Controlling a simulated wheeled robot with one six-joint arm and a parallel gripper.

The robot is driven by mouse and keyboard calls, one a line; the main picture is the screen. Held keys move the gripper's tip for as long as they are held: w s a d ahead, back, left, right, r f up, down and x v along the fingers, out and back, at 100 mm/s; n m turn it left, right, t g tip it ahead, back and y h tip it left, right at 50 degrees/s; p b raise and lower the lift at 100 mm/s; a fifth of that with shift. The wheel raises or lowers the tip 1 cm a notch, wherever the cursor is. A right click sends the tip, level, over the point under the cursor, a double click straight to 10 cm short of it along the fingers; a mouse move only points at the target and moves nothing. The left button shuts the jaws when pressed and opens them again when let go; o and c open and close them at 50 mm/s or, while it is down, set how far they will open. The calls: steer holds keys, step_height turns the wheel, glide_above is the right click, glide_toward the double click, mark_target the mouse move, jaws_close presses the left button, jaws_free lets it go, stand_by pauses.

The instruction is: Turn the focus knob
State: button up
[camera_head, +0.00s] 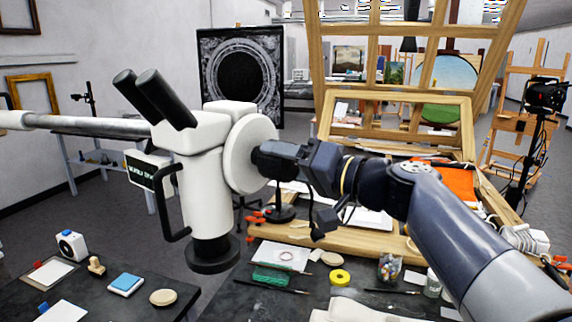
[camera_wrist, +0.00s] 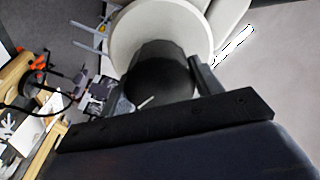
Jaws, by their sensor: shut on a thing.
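A white stereo microscope (camera_head: 205,190) with two black eyepieces hangs from a grey horizontal boom at the left of the head view. The black focus knob (camera_head: 267,160) sticks out from the white round disc on its right side. In the wrist view, the dark knob (camera_wrist: 160,80) stands in front of the white disc (camera_wrist: 192,22). My gripper (camera_head: 278,160) reaches in from the right and is shut on the knob. In the wrist view, my gripper's fingers (camera_wrist: 158,92) lie on either side of the knob. The far side of the knob is hidden.
A dark table (camera_head: 190,298) below the microscope holds a blue-topped box (camera_head: 126,284) and a round wooden disc (camera_head: 163,297). A workbench under my arm holds yellow tape (camera_head: 340,277), a jar (camera_head: 389,267) and tools. A wooden easel frame (camera_head: 400,90) stands behind.

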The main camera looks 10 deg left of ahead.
steer(key=shift+m+b, duration=0.35)
steer(key=shift+m, duration=1.85)
steer(key=o, duration=1)
steer(key=shift+d, duration=0.1)
steer(key=b+v, duration=0.3)
steer(key=v, duration=0.7)
steer(key=shift+s+d, duration=0.15)
steer(key=shift+d, duration=0.15)
